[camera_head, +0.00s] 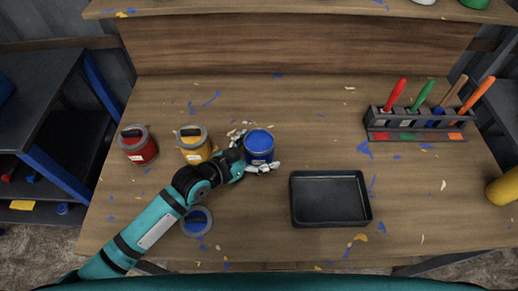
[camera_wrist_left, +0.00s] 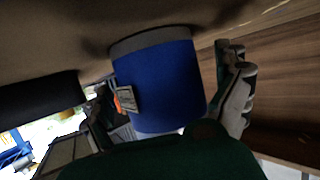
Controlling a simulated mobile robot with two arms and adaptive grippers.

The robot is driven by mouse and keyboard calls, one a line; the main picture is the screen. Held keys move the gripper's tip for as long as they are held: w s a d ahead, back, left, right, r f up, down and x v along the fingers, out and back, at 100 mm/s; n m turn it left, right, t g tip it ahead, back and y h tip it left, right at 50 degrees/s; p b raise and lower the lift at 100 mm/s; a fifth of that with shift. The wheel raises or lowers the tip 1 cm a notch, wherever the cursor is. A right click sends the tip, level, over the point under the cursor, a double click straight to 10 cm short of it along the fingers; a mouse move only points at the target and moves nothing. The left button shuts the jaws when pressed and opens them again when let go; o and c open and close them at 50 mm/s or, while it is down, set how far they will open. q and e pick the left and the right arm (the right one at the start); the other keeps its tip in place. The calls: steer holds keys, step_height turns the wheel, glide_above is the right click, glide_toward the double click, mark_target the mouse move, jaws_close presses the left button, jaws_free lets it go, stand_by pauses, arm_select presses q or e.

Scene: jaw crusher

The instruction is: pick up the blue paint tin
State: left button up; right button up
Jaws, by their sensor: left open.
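The blue paint tin (camera_head: 259,147) stands upright and open on the workbench, with blue paint showing at its top. My left gripper (camera_head: 251,153) is at the tin, with its fingers open on either side of it. In the left wrist view the blue tin (camera_wrist_left: 158,82) fills the middle, between the spread fingers of the left gripper (camera_wrist_left: 170,105). I cannot tell whether either finger touches it. A small label shows on its side. A round lid with blue on it (camera_head: 196,221) lies on the bench beside my left forearm. My right gripper is not in view.
A yellow tin (camera_head: 194,145) and a red tin (camera_head: 138,146) stand left of the blue tin, the yellow one close to my wrist. A black tray (camera_head: 330,199) lies to the right. A brush rack (camera_head: 418,124) stands at the back right. The bench between tin and rack is clear.

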arm_select(q)
steer(key=shift+w+d+f, duration=0.2)
steer(key=shift+w+d, duration=0.1)
steer(key=shift+c, duration=0.3)
